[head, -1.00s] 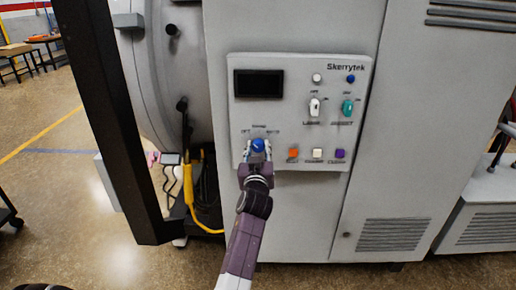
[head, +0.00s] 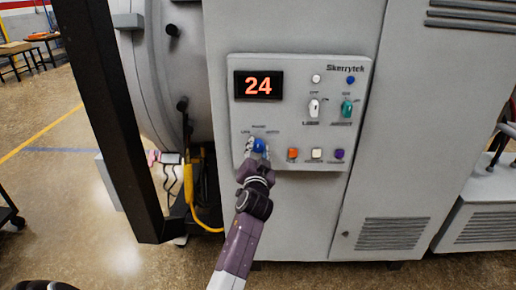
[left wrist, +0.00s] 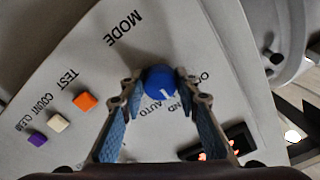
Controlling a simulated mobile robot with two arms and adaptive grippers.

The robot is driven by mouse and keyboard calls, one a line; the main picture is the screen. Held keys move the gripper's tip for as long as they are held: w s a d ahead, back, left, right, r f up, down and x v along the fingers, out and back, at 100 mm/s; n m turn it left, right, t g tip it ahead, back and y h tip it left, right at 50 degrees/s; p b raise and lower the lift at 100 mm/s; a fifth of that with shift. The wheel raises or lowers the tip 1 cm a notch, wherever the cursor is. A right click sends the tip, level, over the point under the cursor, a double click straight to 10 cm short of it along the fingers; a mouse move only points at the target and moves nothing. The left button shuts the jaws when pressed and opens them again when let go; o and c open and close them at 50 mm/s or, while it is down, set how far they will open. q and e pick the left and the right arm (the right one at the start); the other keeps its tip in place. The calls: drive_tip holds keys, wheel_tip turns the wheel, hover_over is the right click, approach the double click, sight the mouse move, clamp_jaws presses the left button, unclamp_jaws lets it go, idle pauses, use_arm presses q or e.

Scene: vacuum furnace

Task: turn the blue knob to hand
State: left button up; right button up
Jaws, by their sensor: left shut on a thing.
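The blue knob (head: 259,146) is on the lower left of the grey control panel (head: 300,75), below the display. My left gripper (head: 257,150) is shut on it, with its fingers on either side of the knob. In the left wrist view the blue knob (left wrist: 160,82) sits between the fingertips. Its white mark points down and slightly right, toward a partly hidden label ending in "ND". The display (head: 259,85) is lit and reads 24. My right gripper is not in view.
Orange (head: 293,154), white (head: 316,154) and purple (head: 339,154) buttons sit right of the knob. A white switch (head: 314,107) and a teal switch (head: 347,108) are above them. A dark post (head: 112,120) stands at the left.

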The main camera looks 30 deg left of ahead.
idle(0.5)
use_arm(q)
drive_tip(key=o, duration=1.2)
drive_tip(key=shift+w+a, duration=0.1)
drive_tip(key=shift+c, duration=0.2)
drive_tip(key=v, duration=1.2)
drive_tip(key=shift+f, duration=0.1)
